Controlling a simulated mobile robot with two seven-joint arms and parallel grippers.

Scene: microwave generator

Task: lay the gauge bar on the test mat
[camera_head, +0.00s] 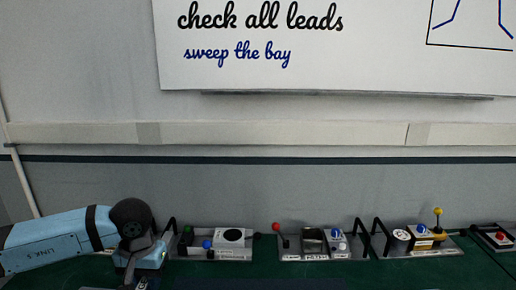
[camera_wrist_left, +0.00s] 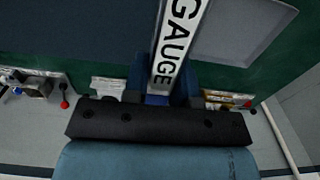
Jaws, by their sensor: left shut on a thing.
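The gauge bar (camera_wrist_left: 178,45) is a white bar with black "GAUGE" lettering. In the left wrist view it runs up from between the jaws to the top edge. My left gripper (camera_wrist_left: 173,92) is shut on it. In the head view the left gripper (camera_head: 138,278) is low at the left, pointing down, its tips at or below the bottom edge; the bar cannot be made out there. My right gripper is not in view.
A row of grey trays with knobs and levers stands along the wall: a left one (camera_head: 215,256), a middle one (camera_head: 312,257) and a right one (camera_head: 425,252). A red-button unit (camera_head: 500,238) is at the right edge.

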